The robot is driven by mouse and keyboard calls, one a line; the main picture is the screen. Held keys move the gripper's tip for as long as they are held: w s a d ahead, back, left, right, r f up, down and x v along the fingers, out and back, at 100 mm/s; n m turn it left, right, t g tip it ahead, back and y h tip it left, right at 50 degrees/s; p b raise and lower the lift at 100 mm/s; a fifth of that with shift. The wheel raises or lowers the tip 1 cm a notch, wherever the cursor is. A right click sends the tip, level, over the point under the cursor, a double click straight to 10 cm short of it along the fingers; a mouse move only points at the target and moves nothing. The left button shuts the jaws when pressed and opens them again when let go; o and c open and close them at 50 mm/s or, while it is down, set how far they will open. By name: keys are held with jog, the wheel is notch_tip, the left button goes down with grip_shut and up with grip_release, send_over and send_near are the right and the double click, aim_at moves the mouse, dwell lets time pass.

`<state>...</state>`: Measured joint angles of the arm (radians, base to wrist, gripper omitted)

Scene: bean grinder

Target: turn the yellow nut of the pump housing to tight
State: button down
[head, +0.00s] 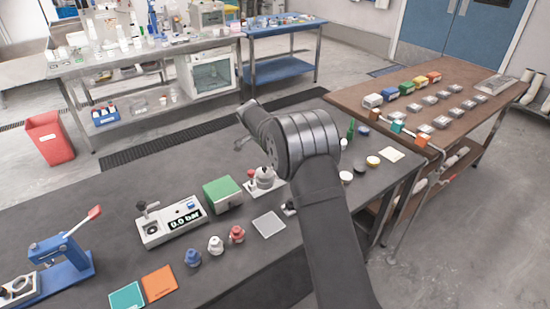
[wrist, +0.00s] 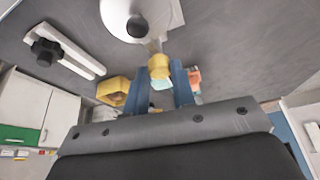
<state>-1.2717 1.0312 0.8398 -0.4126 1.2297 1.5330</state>
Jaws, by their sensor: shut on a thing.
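In the wrist view my gripper (wrist: 159,78) has its two blue fingers closed on the sides of a small rounded yellow piece (wrist: 159,66). I cannot tell for sure that it is the nut. A short pale stem runs from it towards a white round body (wrist: 120,14) with a dark round knob. A hollow yellow angular piece (wrist: 113,91) shows left of the fingers, apart from them. In the head view my arm hides the gripper. A silver rounded device (head: 263,178) on a pale base stands on the dark bench beside the arm; I cannot tell whether it is the pump housing.
A green box (head: 222,193) and a gauge box reading 0.0 bar (head: 170,221) stand left of the silver device. A blue press (head: 62,260) is at the far left. A white slotted bar with a black knob (wrist: 47,50) shows in the wrist view.

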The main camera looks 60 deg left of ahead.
jog(key=shift+r+m, duration=0.1)
jog(key=shift+m, duration=0.4)
jog(key=c, duration=1.2)
grip_release()
jog(key=v, duration=1.7)
jog(key=shift+a+r, duration=0.2)
jog(key=shift+a, duration=0.1)
jog(key=shift+f, duration=0.1)
jog(key=x, duration=1.7)
jog(key=shift+d+f, duration=0.2)
jog(key=shift+d, duration=0.05)
